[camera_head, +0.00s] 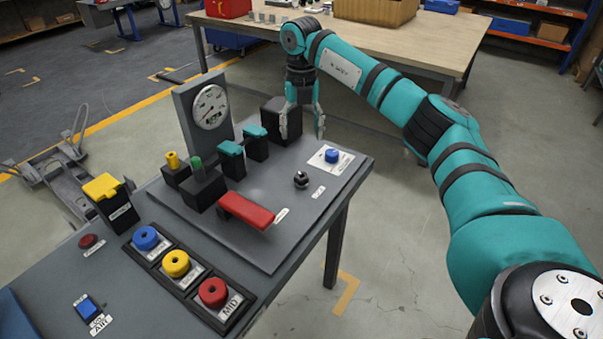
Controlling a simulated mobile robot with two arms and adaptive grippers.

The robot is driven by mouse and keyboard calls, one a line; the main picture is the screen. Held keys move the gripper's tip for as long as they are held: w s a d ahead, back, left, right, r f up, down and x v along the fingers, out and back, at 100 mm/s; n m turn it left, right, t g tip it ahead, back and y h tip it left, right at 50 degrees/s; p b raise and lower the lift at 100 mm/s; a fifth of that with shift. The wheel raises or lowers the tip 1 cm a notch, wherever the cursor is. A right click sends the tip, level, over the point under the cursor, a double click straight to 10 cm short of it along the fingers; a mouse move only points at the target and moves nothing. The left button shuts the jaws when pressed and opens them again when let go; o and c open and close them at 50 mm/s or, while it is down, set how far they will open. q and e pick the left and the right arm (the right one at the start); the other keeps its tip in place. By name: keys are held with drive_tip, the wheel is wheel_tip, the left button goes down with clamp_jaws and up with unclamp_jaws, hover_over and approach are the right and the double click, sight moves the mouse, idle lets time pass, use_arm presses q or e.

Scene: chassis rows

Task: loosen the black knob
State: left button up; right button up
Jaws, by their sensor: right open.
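The black knob (301,179) is a small dark round knob on the raised grey plate (262,255) of the bench. A small white label sits at its lower right. My right gripper (302,133) points down near the plate's far edge, with its fingers spread and nothing between them. It is above and behind the knob in the picture, apart from it. My left gripper does not show.
A blue button on a white card (331,156) lies right of the knob. A red lever (246,211), teal-handled blocks (257,140) and a gauge (209,107) stand to the left. Blue, yellow and red (213,292) round knobs sit in front.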

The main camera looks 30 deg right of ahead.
sight(301, 176)
wheel_tip(301, 176, down, 15)
drive_tip(key=shift+r+p, duration=0.15)
drive_tip(key=shift+p, duration=0.4)
drive_tip(key=c, duration=1.2)
drive_tip(key=shift+o, duration=0.2)
drive_tip(key=shift+n, duration=0.3)
